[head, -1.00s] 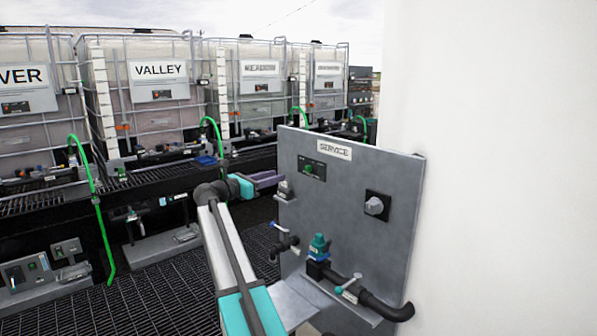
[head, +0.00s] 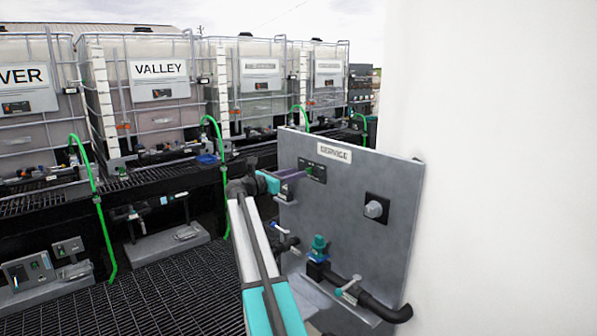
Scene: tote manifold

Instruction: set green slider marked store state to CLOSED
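The grey panel (head: 345,190) with the SERVICE label (head: 334,153) stands right of centre in the head view. A small black plate (head: 319,175) with a green part sits on its upper left. The green part, seemingly the slider (head: 310,170), is small and partly covered by my fingertips; its marking and setting are unreadable. My gripper (head: 300,174) comes from the left with its purple-grey fingers at this plate. Whether they touch the slider or are closed around it cannot be told.
A grey knob (head: 373,209) sits on the panel's right. Below are a teal-topped valve (head: 319,245), a white-handled lever (head: 348,287) and a black pipe (head: 388,311). A white wall (head: 500,180) fills the right side. Caged tanks, including VALLEY (head: 158,80), stand behind, with green hoses.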

